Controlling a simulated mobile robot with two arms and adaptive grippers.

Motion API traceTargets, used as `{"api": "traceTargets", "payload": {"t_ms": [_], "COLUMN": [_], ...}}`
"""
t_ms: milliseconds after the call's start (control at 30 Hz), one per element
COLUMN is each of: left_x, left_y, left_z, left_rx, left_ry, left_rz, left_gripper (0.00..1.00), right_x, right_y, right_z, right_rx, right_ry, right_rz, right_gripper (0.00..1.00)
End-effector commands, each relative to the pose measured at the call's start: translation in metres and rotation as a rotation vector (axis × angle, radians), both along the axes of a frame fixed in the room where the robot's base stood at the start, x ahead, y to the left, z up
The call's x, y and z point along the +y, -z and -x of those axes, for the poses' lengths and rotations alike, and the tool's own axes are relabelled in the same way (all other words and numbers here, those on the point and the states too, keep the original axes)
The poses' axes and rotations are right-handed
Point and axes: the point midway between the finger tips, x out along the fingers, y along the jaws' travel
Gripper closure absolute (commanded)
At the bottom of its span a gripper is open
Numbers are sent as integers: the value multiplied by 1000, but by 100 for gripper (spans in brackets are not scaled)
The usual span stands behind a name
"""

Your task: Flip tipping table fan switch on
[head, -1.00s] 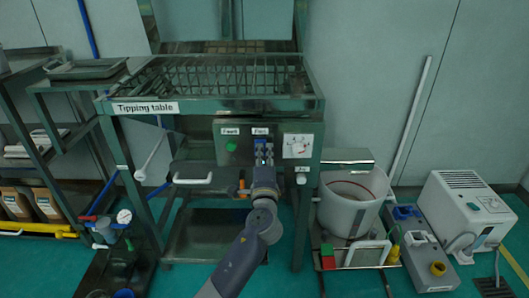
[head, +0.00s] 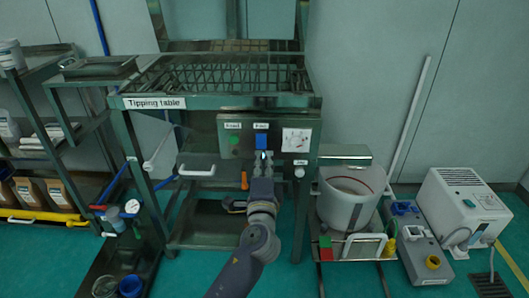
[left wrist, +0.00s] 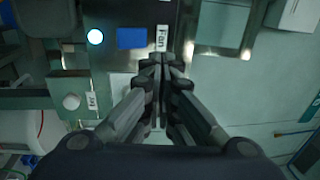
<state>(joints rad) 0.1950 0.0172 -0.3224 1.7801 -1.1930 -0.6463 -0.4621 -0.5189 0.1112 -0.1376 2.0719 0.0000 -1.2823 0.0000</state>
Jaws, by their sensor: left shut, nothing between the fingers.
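The tipping table (head: 208,104) stands in the middle of the head view. On its front panel, the blue fan switch (head: 261,142) sits under a "Fan" label; it also shows in the left wrist view (left wrist: 131,38), beside the label (left wrist: 162,38). A pale cyan light (left wrist: 95,37) glows just below the switch on the panel. My left gripper (head: 263,170) is shut and empty, below the switch in the head view. In the left wrist view its closed tips (left wrist: 160,62) are near the label, apart from the switch. My right gripper is not in view.
A green button (head: 234,140) is left of the switch, and a white dial plate (head: 296,140) is to its right. An "Air" knob (head: 299,172) and an orange handle (head: 244,180) are lower. A white bucket (head: 345,205) stands to the right.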

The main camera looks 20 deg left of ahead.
Motion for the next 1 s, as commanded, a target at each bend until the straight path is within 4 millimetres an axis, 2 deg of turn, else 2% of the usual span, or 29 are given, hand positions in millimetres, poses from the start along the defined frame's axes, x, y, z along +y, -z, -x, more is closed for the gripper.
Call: {"api": "traceTargets", "payload": {"t_ms": [100,267,767,867,967,1000], "left_x": [-5,-9,-9,-5,6,12], "left_y": [-4,-7,-7,5,41,63], "left_z": [19,32,34,37,46,53], "left_rx": [3,1,1,24,98,142], "left_ry": [0,-1,-1,-5,-19,-30], "left_rz": [2,0,0,32,139,204], "left_gripper": [100,100,100,100,100,100], "right_x": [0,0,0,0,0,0], "right_y": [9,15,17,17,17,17], "right_z": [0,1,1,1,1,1], "right_rx": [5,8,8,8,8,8], "right_ry": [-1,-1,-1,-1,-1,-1], "right_rz": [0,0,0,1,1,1], "right_gripper": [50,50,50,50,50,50]}}
